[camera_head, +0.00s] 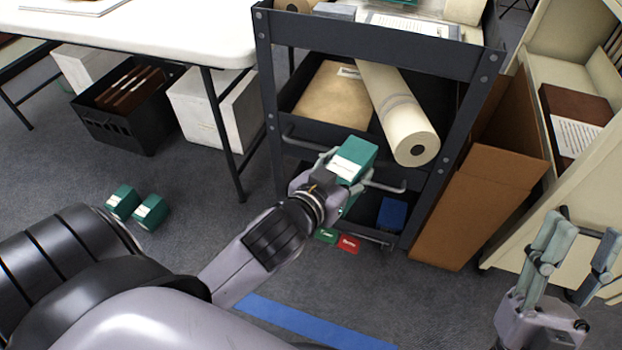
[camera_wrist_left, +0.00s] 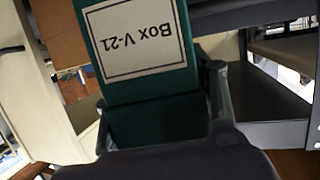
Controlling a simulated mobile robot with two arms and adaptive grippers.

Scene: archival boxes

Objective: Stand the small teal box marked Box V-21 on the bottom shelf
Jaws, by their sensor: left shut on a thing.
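The teal box marked Box V-21 (camera_head: 354,158) is in my left gripper (camera_head: 340,172), in front of the dark shelf cart. In the left wrist view the box (camera_wrist_left: 143,85) shows its white label upside down, between the fingers. The cart's bottom shelf (camera_head: 362,207) is low down and partly hidden by my left gripper and the box; a blue box (camera_head: 391,214) stands at its right. My right gripper (camera_head: 577,238) is open and empty at the lower right, in front of the cream shelf unit.
The cart (camera_head: 265,90) holds a cardboard folder and a rolled paper (camera_head: 400,115) that sticks out above. Green and red cards (camera_head: 348,244) lie on the floor before it. Two small teal boxes (camera_head: 151,211) stand at left. Brown cardboard (camera_head: 480,195) leans at the cart's right.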

